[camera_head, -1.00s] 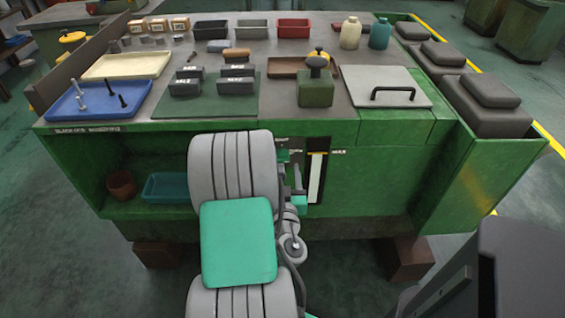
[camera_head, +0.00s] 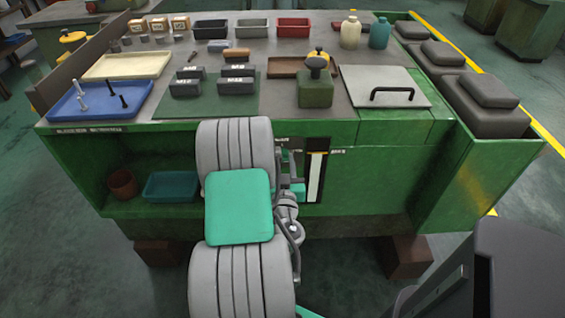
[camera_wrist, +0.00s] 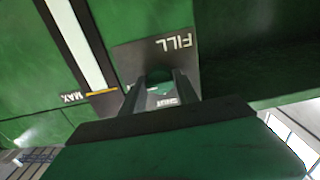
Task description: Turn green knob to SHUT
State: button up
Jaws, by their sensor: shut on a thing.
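The green knob (camera_wrist: 158,74) shows in the wrist view as a small dark green shape between my fingers, mostly hidden by them. My gripper (camera_wrist: 157,84) is shut on it. Behind it is a grey label plate (camera_wrist: 130,54) with the word FILL (camera_wrist: 174,43), which appears upside down. A second small label (camera_wrist: 167,102) shows between the fingers, too blurred to read. In the head view, my gripper (camera_head: 291,165) is at the cabinet front, and my arm hides the knob. I cannot tell the knob's exact angle.
A white level strip (camera_wrist: 82,40) with a MAX mark (camera_wrist: 70,98) is beside the plate; it also shows in the head view (camera_head: 315,177). An open shelf with a blue bin (camera_head: 170,187) is left of my arm. The green cabinet (camera_head: 390,180) continues right.

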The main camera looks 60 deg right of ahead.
grip_shut()
jog(key=shift+n, duration=0.4)
jog(key=n, duration=1.1)
jog(key=shift+n, duration=0.3)
jog(key=shift+s+r+n, duration=0.1)
jog(key=shift+n, duration=2.4)
